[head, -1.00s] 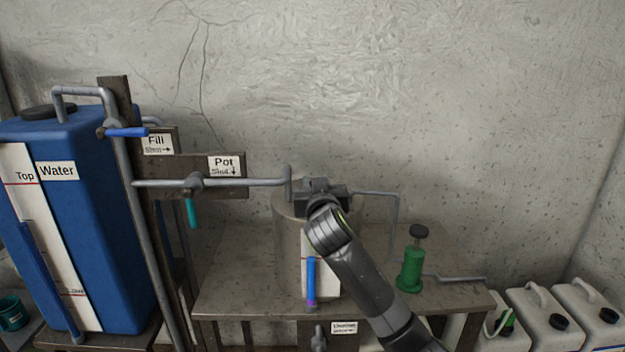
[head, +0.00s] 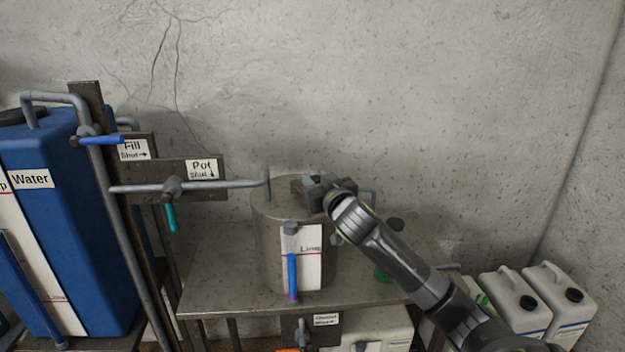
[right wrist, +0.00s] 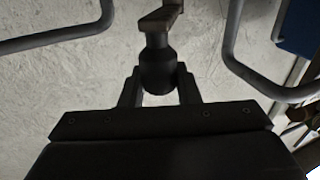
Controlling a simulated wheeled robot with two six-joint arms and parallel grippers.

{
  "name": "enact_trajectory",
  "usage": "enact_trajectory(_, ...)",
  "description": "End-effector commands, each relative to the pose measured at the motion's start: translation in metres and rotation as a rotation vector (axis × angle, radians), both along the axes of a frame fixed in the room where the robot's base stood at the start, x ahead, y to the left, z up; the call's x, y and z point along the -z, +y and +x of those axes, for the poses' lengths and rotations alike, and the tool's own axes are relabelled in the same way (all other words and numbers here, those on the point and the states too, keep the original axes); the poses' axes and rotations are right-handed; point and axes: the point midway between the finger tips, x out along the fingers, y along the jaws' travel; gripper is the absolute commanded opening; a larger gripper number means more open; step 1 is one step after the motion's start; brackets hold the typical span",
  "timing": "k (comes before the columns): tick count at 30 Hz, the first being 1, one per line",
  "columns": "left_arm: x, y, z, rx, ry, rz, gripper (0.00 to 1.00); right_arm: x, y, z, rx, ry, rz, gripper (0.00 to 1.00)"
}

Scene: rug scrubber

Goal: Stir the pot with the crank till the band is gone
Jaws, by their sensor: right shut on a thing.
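The metal pot (head: 267,245) stands on a metal table, with a white "Lime" gauge card (head: 312,270) on its front. A blue sight tube (head: 292,270) runs up the card, with a short purple band (head: 292,296) at its foot. My right gripper (head: 313,190) is over the pot's top, right of its middle. In the right wrist view my right gripper (right wrist: 160,88) is shut on the dark knob of the crank (right wrist: 157,68). The crank's arm runs up from the knob; in the head view it is mostly hidden. My left gripper is out of view.
A blue water tank (head: 85,240) stands at left. The Pot valve's teal handle (head: 171,217) hangs down; the Fill valve's blue handle (head: 100,140) lies sideways. A pipe (head: 225,185) reaches the pot. A green pump (head: 382,273) is partly behind my arm. White jugs (head: 560,300) stand at right.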

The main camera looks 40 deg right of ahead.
Motion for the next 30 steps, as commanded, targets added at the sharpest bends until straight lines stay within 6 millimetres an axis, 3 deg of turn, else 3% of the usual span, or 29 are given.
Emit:
enact_trajectory(13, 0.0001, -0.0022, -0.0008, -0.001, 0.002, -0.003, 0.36, 0.0014, -0.0037, 0.0000, 0.008, 0.006, -0.006, 0.00)
enact_trajectory(14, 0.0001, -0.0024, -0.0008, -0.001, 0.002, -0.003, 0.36, 0.0014, -0.0036, 0.0000, 0.008, 0.006, -0.006, 0.32)
enact_trajectory(18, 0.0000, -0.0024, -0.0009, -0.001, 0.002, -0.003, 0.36, 0.0009, -0.0028, 0.0000, 0.006, 0.004, -0.004, 0.49)
enact_trajectory(30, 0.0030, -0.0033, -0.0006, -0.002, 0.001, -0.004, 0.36, 0.0009, -0.0002, -0.0062, 0.002, 0.001, -0.004, 0.49)
